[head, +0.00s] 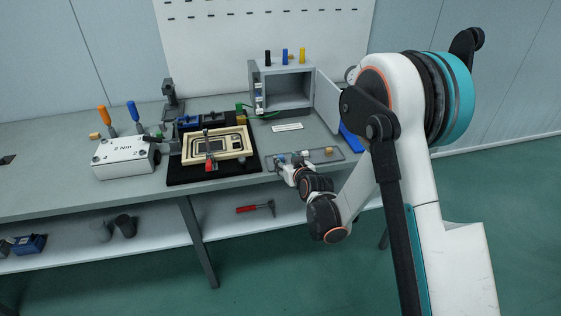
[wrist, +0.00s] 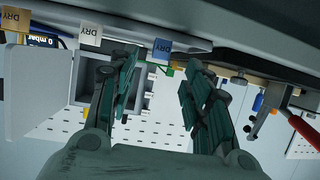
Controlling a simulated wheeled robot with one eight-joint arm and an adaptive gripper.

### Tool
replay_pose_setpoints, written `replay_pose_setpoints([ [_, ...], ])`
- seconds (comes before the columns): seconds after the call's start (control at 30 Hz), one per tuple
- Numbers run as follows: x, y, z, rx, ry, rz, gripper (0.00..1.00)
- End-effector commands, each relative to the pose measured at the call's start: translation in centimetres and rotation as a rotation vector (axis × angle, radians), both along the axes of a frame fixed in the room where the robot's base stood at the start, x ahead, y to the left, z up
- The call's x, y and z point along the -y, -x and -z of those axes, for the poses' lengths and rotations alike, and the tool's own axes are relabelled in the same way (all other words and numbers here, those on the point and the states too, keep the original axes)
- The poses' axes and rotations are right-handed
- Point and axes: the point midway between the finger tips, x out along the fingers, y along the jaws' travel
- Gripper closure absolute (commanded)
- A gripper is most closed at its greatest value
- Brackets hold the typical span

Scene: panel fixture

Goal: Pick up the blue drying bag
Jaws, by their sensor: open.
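The blue drying bag (wrist: 162,48), marked DRY, shows in the upside-down wrist view between the tips of my open gripper (wrist: 163,62). The fingers are apart on either side of it in the picture, and nothing is held. I cannot tell how far beyond the tips the bag is. In the head view the blue bag (head: 281,158) is a small patch at the left of a grey tray (head: 345,154), just beyond my gripper (head: 287,168). A white DRY bag (wrist: 91,35) and a tan DRY bag (wrist: 15,19) stand in a row with it.
A dark mat with a cream-framed panel fixture (head: 247,144) lies left of the tray. A grey open cabinet (head: 254,84) with its door (head: 328,102) swung out stands behind. A white block (head: 122,160) with screwdrivers sits farther left. The table's front edge is close under my wrist.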

Motion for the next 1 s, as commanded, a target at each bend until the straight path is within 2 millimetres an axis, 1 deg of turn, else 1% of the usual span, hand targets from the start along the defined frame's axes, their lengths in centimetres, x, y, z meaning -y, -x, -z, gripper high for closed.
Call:
replay_pose_setpoints([
  [0.17, -0.4, -0.9, 0.5, 0.000, 0.000, 0.000, 0.55],
  [0.33, -1.3, -3.0, 1.7, 0.000, 0.001, -0.001, 0.55],
  [0.5, -1.8, -4.6, 2.1, 0.000, 0.000, 0.000, 0.55],
  [0.77, -1.9, -4.8, 2.0, 0.000, 0.000, 0.000, 0.55],
  [0.8, -1.9, -4.8, 2.0, 0.000, 0.000, 0.000, 0.60],
  [0.9, -1.9, -4.8, 2.1, 0.000, 0.000, 0.000, 0.78],
  [0.97, -1.9, -4.8, 2.1, 0.000, 0.000, 0.000, 0.89],
  [1.0, -1.9, -4.8, 2.1, 0.000, 0.000, 0.000, 0.89],
])
